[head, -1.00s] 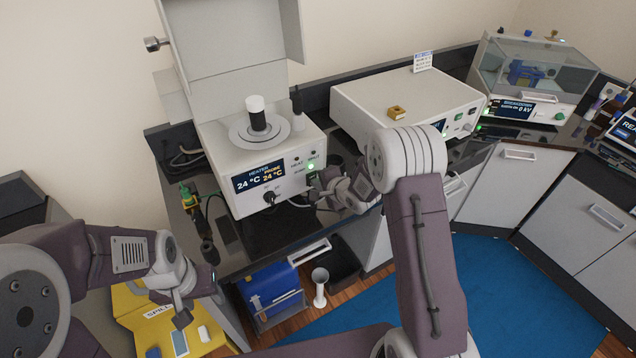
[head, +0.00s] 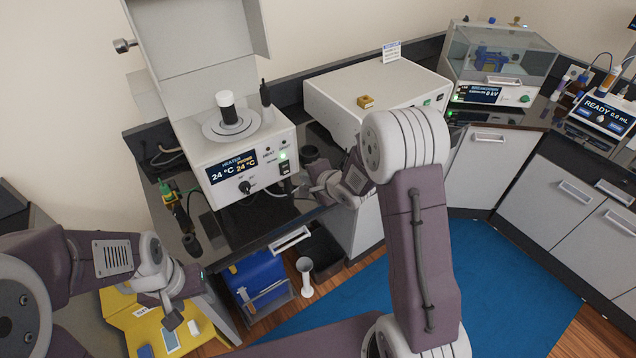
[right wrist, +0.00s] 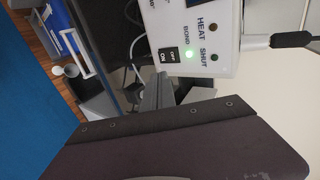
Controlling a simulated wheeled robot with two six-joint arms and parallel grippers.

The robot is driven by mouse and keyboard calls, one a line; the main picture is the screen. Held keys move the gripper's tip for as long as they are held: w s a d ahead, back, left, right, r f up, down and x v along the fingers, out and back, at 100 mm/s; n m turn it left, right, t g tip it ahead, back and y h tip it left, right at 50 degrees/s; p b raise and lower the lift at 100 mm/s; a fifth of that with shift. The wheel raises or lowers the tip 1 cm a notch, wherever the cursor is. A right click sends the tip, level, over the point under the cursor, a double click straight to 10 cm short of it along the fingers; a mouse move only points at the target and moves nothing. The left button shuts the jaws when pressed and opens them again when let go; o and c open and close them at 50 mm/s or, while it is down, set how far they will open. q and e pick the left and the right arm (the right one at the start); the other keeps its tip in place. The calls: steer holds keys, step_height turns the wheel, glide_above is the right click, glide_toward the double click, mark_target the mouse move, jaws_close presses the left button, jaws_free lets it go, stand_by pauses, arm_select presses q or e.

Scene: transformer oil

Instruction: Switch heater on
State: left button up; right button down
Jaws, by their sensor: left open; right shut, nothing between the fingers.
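The heater (head: 240,140) is a white box with a display reading 24 °C twice and a black knob (head: 244,187). Its black rocker switch (head: 286,168) is at the front right; it also shows in the right wrist view (right wrist: 168,55), marked OFF and ON. A green lamp labelled BOND (right wrist: 190,54) is lit beside it; the HEAT lamp (right wrist: 213,27) looks dim. My right gripper (head: 318,182) is shut and empty, just right of the heater front, apart from the switch; its fingers (right wrist: 157,88) are below the switch. My left gripper (head: 176,318) is open and empty over the yellow case.
A white instrument (head: 385,88) is on the bench to the right. A blue box (head: 255,280) is below the bench. The blue mat (head: 490,290) has free room.

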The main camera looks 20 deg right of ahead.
steer(key=r, duration=0.1)
steer(key=p, duration=0.5)
glide_toward(286, 172)
step_height(286, 172, down, 3)
steer(key=w+p, duration=0.1)
steer(key=w, duration=0.1)
steer(key=w+a, duration=0.1)
steer(key=w, duration=0.1)
steer(key=shift+w+a+f+p, duration=0.2)
steer(key=shift+w+p, duration=0.2)
steer(key=shift+w+f, duration=0.1)
steer(key=shift+w, duration=0.05)
arm_select(q)
step_height(286, 172, up, 6)
steer(key=w, duration=0.1)
steer(key=shift+w+a, duration=0.35)
steer(key=shift+a, duration=0.1)
